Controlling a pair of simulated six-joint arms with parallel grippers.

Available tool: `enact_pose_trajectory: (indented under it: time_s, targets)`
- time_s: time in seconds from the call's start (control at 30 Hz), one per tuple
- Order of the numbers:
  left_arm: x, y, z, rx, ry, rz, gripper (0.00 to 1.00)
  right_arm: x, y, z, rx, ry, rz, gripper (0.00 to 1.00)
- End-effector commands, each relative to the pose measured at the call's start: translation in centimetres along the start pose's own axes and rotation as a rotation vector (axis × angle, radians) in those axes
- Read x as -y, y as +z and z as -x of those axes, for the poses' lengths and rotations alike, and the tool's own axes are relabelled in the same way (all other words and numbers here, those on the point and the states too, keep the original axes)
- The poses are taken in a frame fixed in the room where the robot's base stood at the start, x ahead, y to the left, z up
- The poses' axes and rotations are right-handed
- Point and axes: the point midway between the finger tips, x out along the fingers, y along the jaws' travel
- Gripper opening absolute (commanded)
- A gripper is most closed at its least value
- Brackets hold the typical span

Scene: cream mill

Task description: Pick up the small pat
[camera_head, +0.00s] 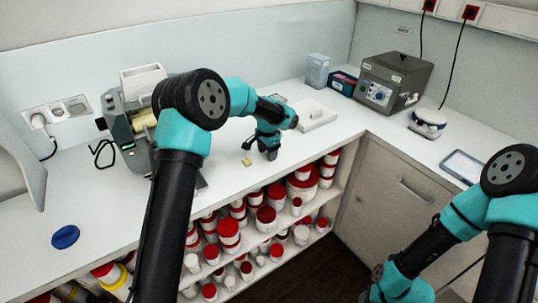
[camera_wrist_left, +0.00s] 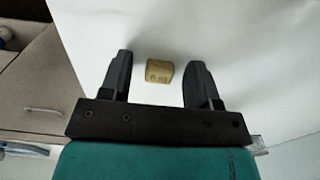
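The small pat (camera_head: 246,161) is a yellowish block lying on the white counter near its front edge. In the left wrist view the pat (camera_wrist_left: 159,72) shows between my fingers, with faint dark markings on its side and gaps on both sides. My left gripper (camera_head: 268,154) points down just to the right of the pat in the head view. In the left wrist view my left gripper (camera_wrist_left: 160,60) is open and empty. My right arm is at the lower right of the head view, and its gripper is out of the picture.
A grey-green machine (camera_head: 128,120) stands on the left of the counter. A blue lid (camera_head: 65,237) lies at the front left. A flat white device (camera_head: 314,116) lies behind my gripper. Shelves of red-lidded jars (camera_head: 265,217) are below the counter edge. A grey box device (camera_head: 391,82) stands at the back right.

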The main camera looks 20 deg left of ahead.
Motion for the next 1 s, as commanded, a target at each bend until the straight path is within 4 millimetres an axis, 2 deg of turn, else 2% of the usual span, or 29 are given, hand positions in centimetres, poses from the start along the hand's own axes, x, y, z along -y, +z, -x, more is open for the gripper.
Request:
enact_pose_trajectory:
  time_s: [0.07, 0.5, 0.8, 1.0]
  targets:
    - [0.0, 0.0, 0.0, 0.0, 0.0, 0.0, 0.48, 0.0, 0.0, 0.0, 0.0, 0.0, 0.0, 0.43]
    - [0.0, 0.0, 0.0, 0.0, 0.0, 0.0, 0.07, 0.0, 0.0, 0.0, 0.0, 0.0, 0.0, 0.43]
    - [0.0, 0.0, 0.2, 0.0, 0.0, 0.0, 0.06, 0.0, 0.0, 0.0, 0.0, 0.0, 0.0, 0.43]
    - [0.1, -0.1, 1.5, -0.003, -0.002, 0.001, 0.06, 0.0, 0.0, 0.0, 0.0, 0.0, 0.0, 0.43]
